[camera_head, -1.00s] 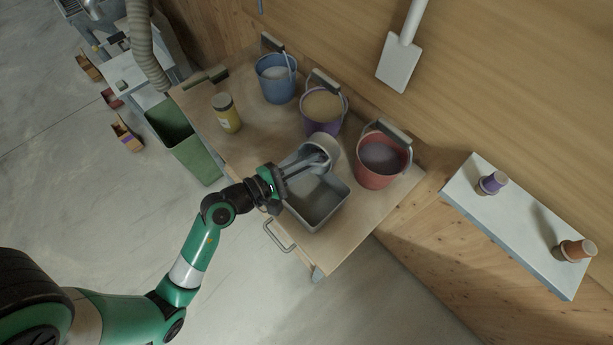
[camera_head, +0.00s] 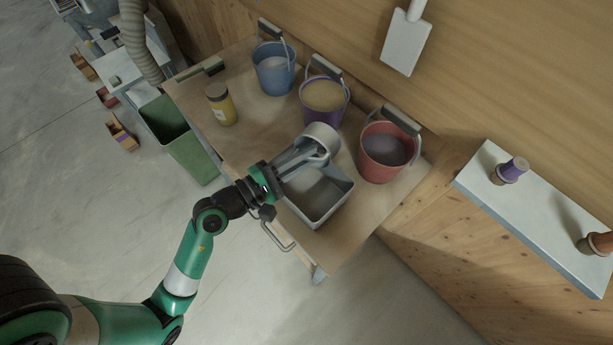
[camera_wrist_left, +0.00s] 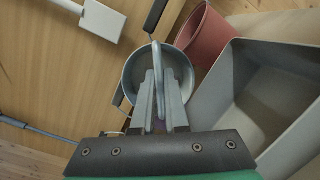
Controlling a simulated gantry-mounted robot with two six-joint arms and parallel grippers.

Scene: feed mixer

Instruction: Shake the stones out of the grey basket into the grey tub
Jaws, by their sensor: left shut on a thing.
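The grey basket (camera_head: 324,132) is round and hangs above the far edge of the grey tub (camera_head: 338,208). My left gripper (camera_head: 316,152) is shut on the basket and reaches over the tub from the left. In the left wrist view my fingers (camera_wrist_left: 160,88) close on a grey strip, with the basket (camera_wrist_left: 130,72) around and behind them. The tub (camera_wrist_left: 228,82) lies to the right there. I cannot make out any stones in the basket or in the tub. My right gripper is not in view.
A red bucket (camera_head: 374,172) stands close right of the basket. Purple (camera_head: 322,116) and blue (camera_head: 274,82) buckets and a yellow jar (camera_head: 222,108) stand farther back on the table. A green bin (camera_head: 192,156) is left of the table, and a white shelf (camera_head: 535,218) is at right.

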